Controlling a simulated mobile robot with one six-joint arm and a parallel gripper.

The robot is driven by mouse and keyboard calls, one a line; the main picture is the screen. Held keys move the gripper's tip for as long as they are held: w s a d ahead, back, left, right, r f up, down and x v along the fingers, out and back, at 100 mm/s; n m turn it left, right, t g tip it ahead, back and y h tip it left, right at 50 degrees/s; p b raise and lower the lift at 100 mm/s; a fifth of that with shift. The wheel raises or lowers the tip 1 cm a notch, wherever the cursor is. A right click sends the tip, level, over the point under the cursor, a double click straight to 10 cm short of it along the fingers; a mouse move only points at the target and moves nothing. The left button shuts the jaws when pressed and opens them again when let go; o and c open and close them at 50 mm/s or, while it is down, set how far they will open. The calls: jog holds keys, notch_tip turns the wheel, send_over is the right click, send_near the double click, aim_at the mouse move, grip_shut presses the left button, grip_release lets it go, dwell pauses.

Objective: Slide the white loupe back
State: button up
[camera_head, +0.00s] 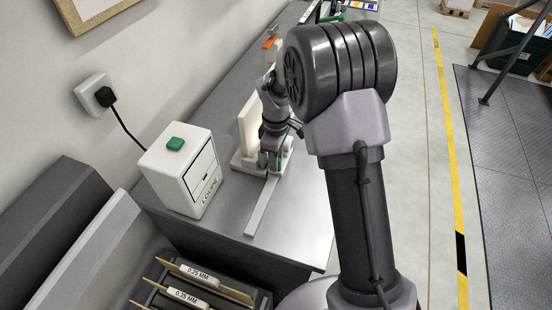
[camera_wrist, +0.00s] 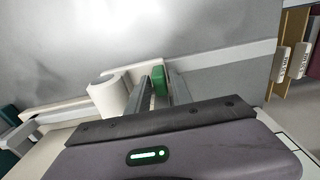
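The white loupe (camera_wrist: 105,92) shows in the wrist view as a rounded white body on a pale rail (camera_wrist: 232,52), with a green tab (camera_wrist: 158,80) to its right. My gripper (camera_wrist: 161,88) has one finger on each side of the green tab, and the tab fills the space between the fingertips. In the head view my gripper (camera_head: 272,158) is down at the pale rail (camera_head: 264,205) on the grey bench, beside an upright white panel (camera_head: 247,122). My arm and wrist hide most of the loupe there.
Dark slotted holders with labelled cards (camera_head: 190,272) are at the near end. A wall socket (camera_head: 97,95) with a cord is behind. Bare bench (camera_head: 305,215) lies right of the rail.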

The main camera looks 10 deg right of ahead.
grip_shut()
dwell(1.2)
